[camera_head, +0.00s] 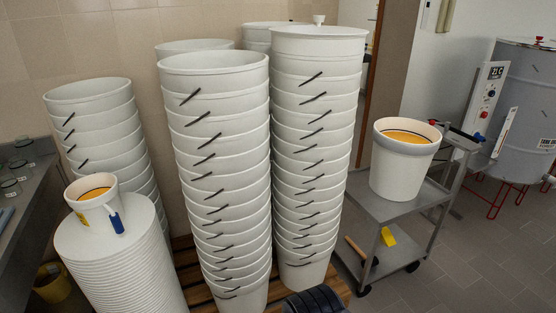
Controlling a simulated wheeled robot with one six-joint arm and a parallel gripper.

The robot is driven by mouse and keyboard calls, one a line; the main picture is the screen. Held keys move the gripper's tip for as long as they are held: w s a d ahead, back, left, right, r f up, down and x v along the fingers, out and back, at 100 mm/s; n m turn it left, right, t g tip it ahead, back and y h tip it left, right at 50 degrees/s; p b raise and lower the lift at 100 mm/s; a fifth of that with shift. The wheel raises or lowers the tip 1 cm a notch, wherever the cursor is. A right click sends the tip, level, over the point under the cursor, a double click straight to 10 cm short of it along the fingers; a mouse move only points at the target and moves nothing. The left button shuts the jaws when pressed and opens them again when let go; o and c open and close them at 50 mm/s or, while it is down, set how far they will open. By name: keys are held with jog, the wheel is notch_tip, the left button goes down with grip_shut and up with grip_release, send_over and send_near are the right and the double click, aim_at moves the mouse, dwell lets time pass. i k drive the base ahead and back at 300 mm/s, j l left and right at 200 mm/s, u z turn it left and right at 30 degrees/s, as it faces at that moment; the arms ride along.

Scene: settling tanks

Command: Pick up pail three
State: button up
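No pail shows a readable number, so I cannot tell which is pail three. A large white pail (401,165) with a grey band below its rim and orange-yellow inside stands upright on the cart at the right. A smaller white pail (100,212), also orange-yellow inside, stands on a stack of white lids at the lower left, with a blue object at its side. Tall stacks of nested white pails fill the middle, including a centre stack (222,150) and one with a lid (312,165).
The grey cart (370,208) holds a yellow item and a wooden-handled tool on its lower shelf. The lid stack (120,262) and a dark counter (30,190) with jars crowd the left. A grey tank (525,110) stands at the right. Tiled floor (480,250) is clear at lower right.

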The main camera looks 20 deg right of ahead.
aim_at(103, 208)
jog(key=i+j+z, duration=0.1)
jog(key=j, duration=0.25)
jog(key=i+j+z, duration=0.1)
jog(key=i+j, duration=0.2)
jog(key=i+j+z, duration=0.1)
jog(key=j, duration=0.35)
jog(key=i+j+z, duration=0.15)
jog(key=i+j, duration=0.15)
jog(key=i+j+z, duration=0.1)
jog(key=j, duration=0.4)
